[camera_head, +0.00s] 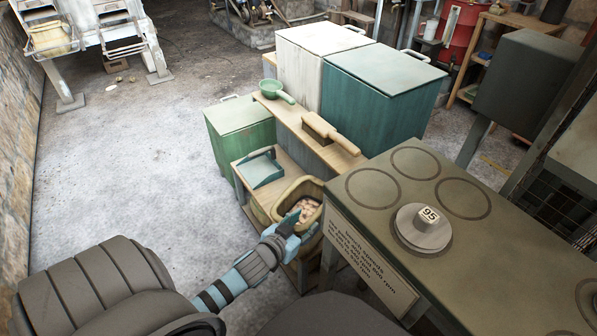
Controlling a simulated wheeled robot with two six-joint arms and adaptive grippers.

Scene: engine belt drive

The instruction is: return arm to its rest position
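My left arm comes in from the lower left, with a dark grey upper link and a light blue and grey forearm. My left gripper (288,222) is at the near left rim of a tan tub (284,195) that holds small pale pieces (308,207). The fingertips are small and dark against the tub, so I cannot tell whether they are open, shut or holding something. My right gripper is not in view.
A bench (470,270) with ring marks and a round grey disc (422,236) bearing a block marked 95 stands at right. Behind the tub are a wooden shelf with a brush (330,133) and green scoop (272,90), and large bins (385,85). Floor (130,170) at left is clear.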

